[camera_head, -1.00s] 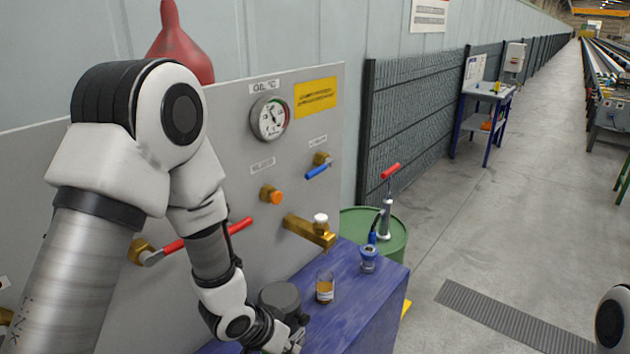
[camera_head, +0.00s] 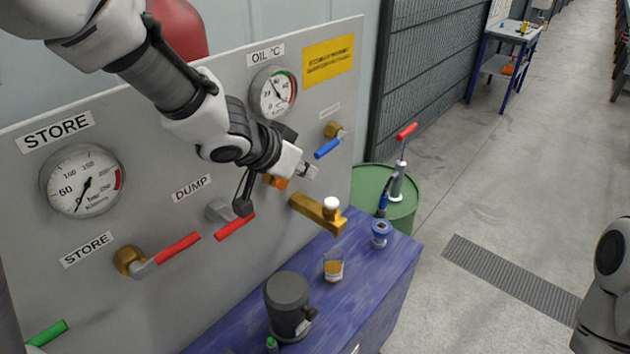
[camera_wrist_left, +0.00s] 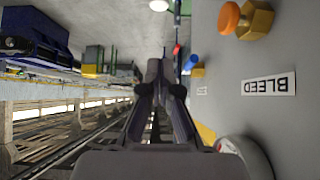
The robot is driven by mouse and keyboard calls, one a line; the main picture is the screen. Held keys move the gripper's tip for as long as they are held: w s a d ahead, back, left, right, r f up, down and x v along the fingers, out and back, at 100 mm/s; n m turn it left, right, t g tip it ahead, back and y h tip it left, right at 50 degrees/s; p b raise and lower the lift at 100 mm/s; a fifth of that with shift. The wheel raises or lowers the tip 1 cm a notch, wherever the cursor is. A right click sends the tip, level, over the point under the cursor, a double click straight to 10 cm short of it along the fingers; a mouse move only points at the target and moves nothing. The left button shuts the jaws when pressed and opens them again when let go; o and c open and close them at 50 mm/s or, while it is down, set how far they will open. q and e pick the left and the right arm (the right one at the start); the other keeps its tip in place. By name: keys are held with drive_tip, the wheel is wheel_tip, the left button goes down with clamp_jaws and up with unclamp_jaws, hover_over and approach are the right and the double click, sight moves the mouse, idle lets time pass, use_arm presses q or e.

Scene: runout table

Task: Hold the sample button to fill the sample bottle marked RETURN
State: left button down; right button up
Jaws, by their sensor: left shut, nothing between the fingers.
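The brass sample tap (camera_head: 312,208) juts from the grey panel with a white button (camera_head: 331,203) on top; a white knob (camera_wrist_left: 158,5) shows at the top edge of the left wrist view. A small glass bottle (camera_head: 333,267) with amber liquid and a pale label stands on the blue bench below the tap; its marking is too small to read. My left gripper (camera_head: 312,172) is shut and empty, above and left of the white button, apart from it. It partly covers an orange knob (camera_head: 276,182). My right gripper is out of view.
Red handles (camera_head: 178,248), a blue handle (camera_head: 327,148) and gauges (camera_head: 84,180) project from the panel. A green drum (camera_head: 400,212) with a pump stands behind.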

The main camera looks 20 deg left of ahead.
use_arm(q)
drive_tip(key=b, duration=0.1)
hover_over(328, 205)
wheel_tip(328, 205, down, 6)
drive_tip(key=shift+s+a+f, duration=0.1)
drive_tip(key=shift+f, duration=0.1)
wheel_tip(328, 205, down, 3)
drive_tip(key=shift+f+b, duration=0.1)
drive_tip(key=shift+b, duration=0.5)
drive_tip(key=shift+a+f, duration=0.1)
drive_tip(key=shift+f, duration=0.25)
wheel_tip(328, 205, down, 2)
drive_tip(key=shift+s+f+b, duration=0.1)
drive_tip(key=shift+s+b, duration=0.05)
drive_tip(key=shift+b, duration=0.55)
drive_tip(key=shift+s, duration=0.55)
